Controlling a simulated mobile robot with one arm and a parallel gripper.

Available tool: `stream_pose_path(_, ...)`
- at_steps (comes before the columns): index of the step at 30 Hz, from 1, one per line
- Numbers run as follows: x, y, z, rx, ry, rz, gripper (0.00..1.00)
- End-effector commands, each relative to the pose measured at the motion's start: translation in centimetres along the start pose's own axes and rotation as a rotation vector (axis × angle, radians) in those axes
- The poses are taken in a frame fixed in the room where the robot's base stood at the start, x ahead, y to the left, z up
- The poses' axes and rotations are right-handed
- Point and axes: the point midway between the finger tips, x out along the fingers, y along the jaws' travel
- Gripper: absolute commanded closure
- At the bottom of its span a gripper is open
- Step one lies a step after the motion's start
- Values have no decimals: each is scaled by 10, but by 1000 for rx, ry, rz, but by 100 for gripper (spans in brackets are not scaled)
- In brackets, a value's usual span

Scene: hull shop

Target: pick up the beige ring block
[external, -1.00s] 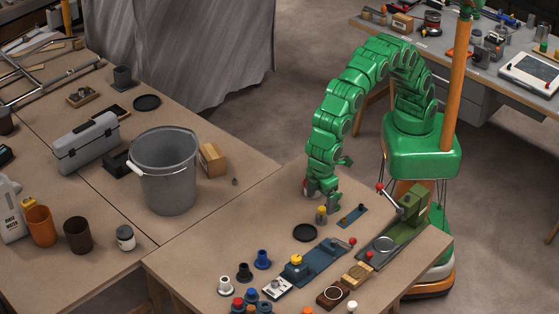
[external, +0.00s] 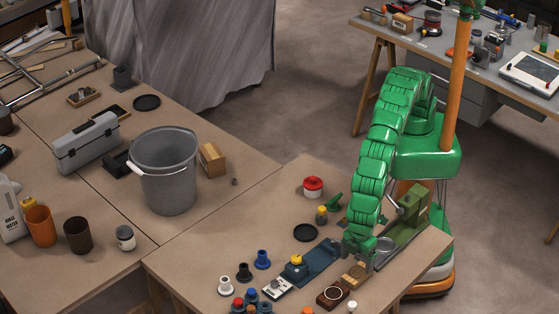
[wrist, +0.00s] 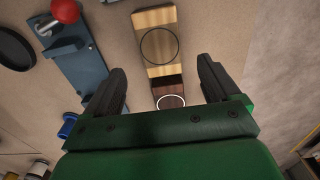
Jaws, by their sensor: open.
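The beige ring block (external: 354,274) is a light wooden block on the near table. In the wrist view, the beige ring block (wrist: 158,22) shows a thin dark ring on its top face. My gripper (external: 358,250) is just above and behind it in the external view. The arm hides a little of the area behind the block in the external view.
A dark brown block with a white ring (external: 333,296) lies close beside the beige one. A blue device with a red ball (wrist: 75,60) is to the left. A green lever device (external: 407,225) stands to the right. A black disc (external: 305,232) lies farther left.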

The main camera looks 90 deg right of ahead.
Motion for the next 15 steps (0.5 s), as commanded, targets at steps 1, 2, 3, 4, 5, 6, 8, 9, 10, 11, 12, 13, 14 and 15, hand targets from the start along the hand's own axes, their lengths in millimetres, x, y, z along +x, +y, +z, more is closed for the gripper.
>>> stream_pose_path(1, 4, 0, 0, 0, -1, 0, 11)
stream_pose_path(2, 5, 0, 0, 0, -2, 0, 11)
stream_pose_path(3, 7, 0, 0, 0, -2, 0, 11)
stream_pose_path(4, 8, 0, 0, 0, -2, 0, 11)
stream_pose_path(5, 11, 0, 0, 0, -3, 0, 11)
stream_pose_path(6, 15, -1, 0, 0, -3, 0, 11)
stream_pose_path(8, 22, -1, 0, 0, -5, 1, 11)
stream_pose_path(9, 28, -1, 0, 0, -5, 1, 11)
stream_pose_path(10, 32, -1, -1, 0, -5, 1, 11)
stream_pose_path(11, 37, -2, -1, 0, -5, 1, 11)
stream_pose_path(12, 42, -2, -1, 0, -4, 1, 11)
stream_pose_path(13, 46, -2, -1, 0, -4, 1, 11)
stream_pose_path(14, 50, -2, -1, 0, -4, 1, 11)
stream_pose_path(15, 53, -2, -1, 0, -4, 1, 11)
